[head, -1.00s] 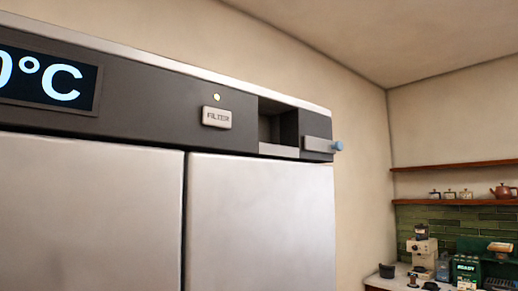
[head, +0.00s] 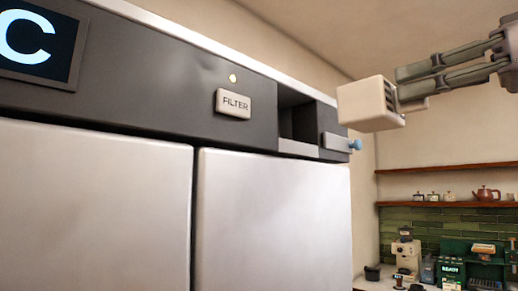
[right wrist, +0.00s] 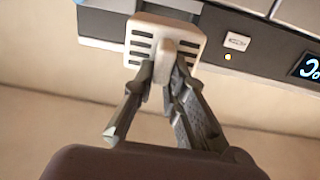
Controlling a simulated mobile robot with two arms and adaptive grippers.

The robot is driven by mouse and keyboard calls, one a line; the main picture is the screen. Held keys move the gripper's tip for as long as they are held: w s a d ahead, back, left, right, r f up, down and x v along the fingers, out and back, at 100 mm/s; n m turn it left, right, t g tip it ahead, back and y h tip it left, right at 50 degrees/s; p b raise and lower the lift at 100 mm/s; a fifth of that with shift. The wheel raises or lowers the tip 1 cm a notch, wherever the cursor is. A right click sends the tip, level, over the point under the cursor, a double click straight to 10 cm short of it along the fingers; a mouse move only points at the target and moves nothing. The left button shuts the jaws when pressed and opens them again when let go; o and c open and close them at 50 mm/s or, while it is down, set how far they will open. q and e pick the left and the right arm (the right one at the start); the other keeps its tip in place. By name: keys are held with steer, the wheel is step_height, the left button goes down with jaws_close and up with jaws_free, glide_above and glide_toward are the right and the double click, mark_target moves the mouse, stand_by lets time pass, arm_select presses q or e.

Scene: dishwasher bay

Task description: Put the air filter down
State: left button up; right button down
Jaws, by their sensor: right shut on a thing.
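The air filter is a white block (head: 367,104) with dark slots in the face toward my gripper. My right gripper (head: 412,92) comes in from the right in the head view and is shut on the filter. It holds the filter in the air, just right of the dark panel's open slot. In the right wrist view the filter (right wrist: 143,38) sits at the fingertips (right wrist: 170,68), which grip a raised tab on its slotted face. The far side of the filter is hidden there. My left gripper is not in view.
The tall steel cabinet (head: 270,215) has an empty recess (head: 298,122), a FILTER label (head: 233,103) and a lit lamp (head: 232,78). A flap with a blue knob (head: 355,145) sits right of the recess. A counter with coffee machines (head: 405,254) stands at the back right.

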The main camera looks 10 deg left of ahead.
mark_target(338, 96)
steer(key=p+x, duration=0.1)
steer(key=x, duration=0.1)
steer(key=r+p+x, duration=0.1)
steer(key=x, duration=0.2)
steer(key=p+x, duration=0.2)
steer(key=x, duration=0.1)
steer(key=shift+s+a+r, duration=0.2)
steer(key=shift+s+a, duration=0.1)
steer(key=p+x, duration=0.1)
steer(key=x, duration=0.2)
steer(key=shift+w+a+f, duration=0.1)
steer(key=shift+a+f, duration=0.1)
steer(key=w+a+p, duration=0.1)
steer(key=w+a+f+p, duration=0.1)
steer(key=w+a+p, duration=0.1)
steer(key=a, duration=0.1)
steer(key=shift+f, duration=0.4)
steer(key=c, duration=1.6)
jaws_free()
steer(key=shift+a, duration=0.15)
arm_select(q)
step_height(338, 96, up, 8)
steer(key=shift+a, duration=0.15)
